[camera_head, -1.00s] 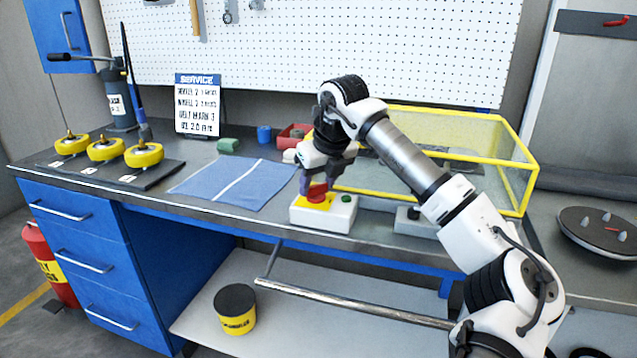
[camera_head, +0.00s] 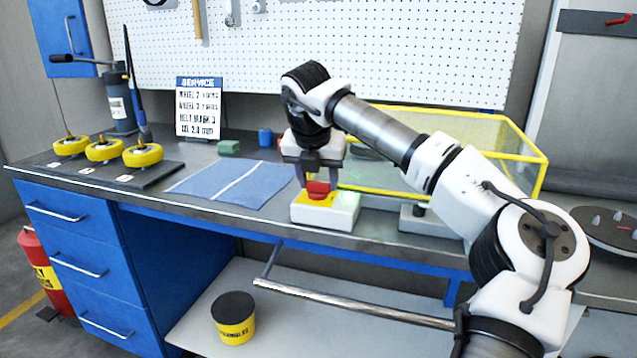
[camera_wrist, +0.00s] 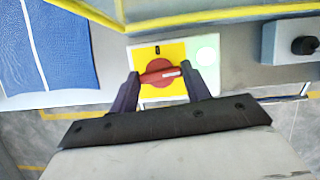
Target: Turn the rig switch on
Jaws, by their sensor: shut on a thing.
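The rig switch is a red rotary knob (camera_head: 318,188) on a yellow plate, on top of a white box (camera_head: 335,220) near the bench's front edge. It also shows in the wrist view (camera_wrist: 157,72), where its white mark points right, towards the lamp side. My gripper (camera_wrist: 161,80) comes from above, with one dark finger on each side of the knob, and is shut on it. The green lamp (camera_wrist: 206,55) on the box glows brightly, and the lamp also shows lit in the head view (camera_head: 345,197). The fingers hide parts of the knob's ends.
A yellow-framed clear guard (camera_head: 500,150) stands behind and right of the switch. A grey box with a black knob (camera_wrist: 305,45) is to the right. A blue mat (camera_head: 230,185) lies left. Several yellow wheels (camera_head: 143,155) stand on a dark board further left.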

